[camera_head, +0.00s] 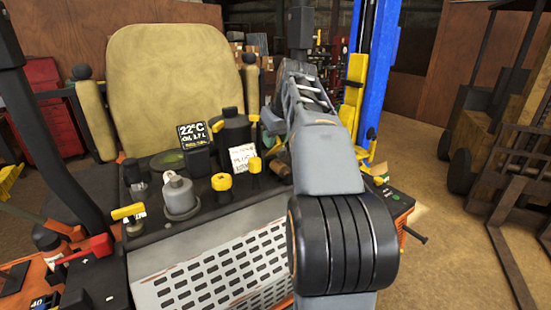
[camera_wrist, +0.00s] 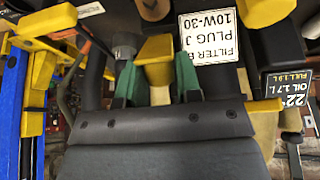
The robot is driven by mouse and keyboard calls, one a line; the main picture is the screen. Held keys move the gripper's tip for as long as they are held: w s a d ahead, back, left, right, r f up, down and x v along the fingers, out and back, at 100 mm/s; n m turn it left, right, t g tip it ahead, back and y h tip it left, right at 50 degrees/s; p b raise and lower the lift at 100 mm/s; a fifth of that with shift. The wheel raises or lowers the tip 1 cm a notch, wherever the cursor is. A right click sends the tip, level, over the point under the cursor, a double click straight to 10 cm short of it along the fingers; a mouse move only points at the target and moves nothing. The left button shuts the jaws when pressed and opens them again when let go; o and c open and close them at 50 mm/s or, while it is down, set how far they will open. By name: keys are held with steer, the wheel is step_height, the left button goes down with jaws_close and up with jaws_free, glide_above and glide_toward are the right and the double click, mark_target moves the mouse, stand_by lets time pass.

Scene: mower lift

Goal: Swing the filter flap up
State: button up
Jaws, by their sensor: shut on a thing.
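My gripper (camera_wrist: 157,88) has green fingertips. They are closed on the two sides of a yellow block (camera_wrist: 156,55) in the wrist view, which appears upside down. The white label (camera_wrist: 208,38) reading "FILTER", "PLUG" and "10W-30" is close beside this block. In the head view the label (camera_head: 243,158) stands in front of a black canister (camera_head: 236,130) on the machine's console. My arm hides most of the gripper there, and only a bit of green shows right of the canister. I cannot tell the flap's full outline or angle.
A display (camera_head: 192,135) reading 22°C stands left of the label. Yellow caps (camera_head: 221,182) and a grey capped pot (camera_head: 180,195) stand on the console. A beige seat (camera_head: 165,85) is behind. A blue lift post (camera_head: 375,70) and a forklift (camera_head: 500,130) stand to the right.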

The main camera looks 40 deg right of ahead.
steer(key=shift+w+d+r, duration=0.1)
steer(key=shift+w+r, duration=0.1)
steer(key=shift+w, duration=0.55)
steer(key=shift+w+r, duration=0.2)
steer(key=shift+w, duration=0.5)
steer(key=shift+c, duration=0.3)
steer(key=shift+w, duration=0.1)
steer(key=shift+w+f, duration=0.1)
steer(key=shift+w, duration=0.9)
steer(key=o, duration=0.8)
step_height(320, 180, up, 7)
steer(key=shift+s, duration=0.2)
